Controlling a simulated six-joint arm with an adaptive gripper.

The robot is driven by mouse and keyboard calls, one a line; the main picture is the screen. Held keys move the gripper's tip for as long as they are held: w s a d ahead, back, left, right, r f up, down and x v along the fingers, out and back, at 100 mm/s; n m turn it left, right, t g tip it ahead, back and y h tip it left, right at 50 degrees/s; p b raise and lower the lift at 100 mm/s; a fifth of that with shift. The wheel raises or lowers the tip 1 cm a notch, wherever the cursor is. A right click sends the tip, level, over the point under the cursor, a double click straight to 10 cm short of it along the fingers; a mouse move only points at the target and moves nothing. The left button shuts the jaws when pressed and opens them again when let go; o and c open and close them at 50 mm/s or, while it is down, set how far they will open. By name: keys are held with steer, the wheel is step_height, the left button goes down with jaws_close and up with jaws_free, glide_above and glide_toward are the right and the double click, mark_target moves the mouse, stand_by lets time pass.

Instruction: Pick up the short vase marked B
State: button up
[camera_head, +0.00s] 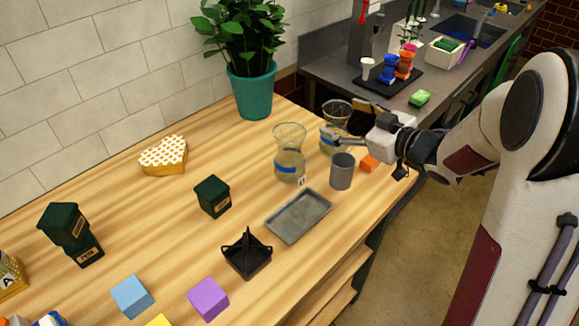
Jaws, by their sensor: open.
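Two clear glass vases with blue bands and liquid inside stand at the right end of the wooden table. The nearer vase (289,167) has a small white tag at its lower right; its letter is too small to read. The farther vase (336,108) is partly hidden behind my gripper (329,138). I cannot tell which vase is marked B. My gripper is open, reaching in from the right with its fingers at the farther vase, to the right of the nearer one. Contact cannot be made out.
A grey cup (342,172) and orange block (369,162) stand just below my gripper. A grey tray (299,216), black caddy (247,256) and dark green box (213,197) lie nearer. A potted plant (252,92) stands behind. The table's right edge is close.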

mark_target(277, 135)
steer(key=a+f+g+y, duration=0.1)
steer(key=y, duration=0.1)
steer(key=s+a+f+n+g+y, duration=0.1)
steer(key=a, duration=0.1)
steer(key=s+a+f+n+g+y, duration=0.1)
steer(key=y, duration=0.1)
steer(key=shift+s+a+f+y, duration=0.2)
steer(key=shift+a+f+y, duration=0.05)
steer(key=shift+f+y, duration=0.1)
steer(key=shift+s+a+f+n+g+y, duration=0.35)
steer(key=shift+s+a+g+y, duration=0.25)
steer(key=shift+g+y, duration=0.35)
steer(key=shift+a, duration=0.1)
steer(key=shift+x, duration=1.25)
steer(key=shift+f+x, duration=0.2)
steer(key=shift+x, duration=1.1)
steer(key=shift+f+x, duration=0.2)
steer(key=shift+x, duration=1.1)
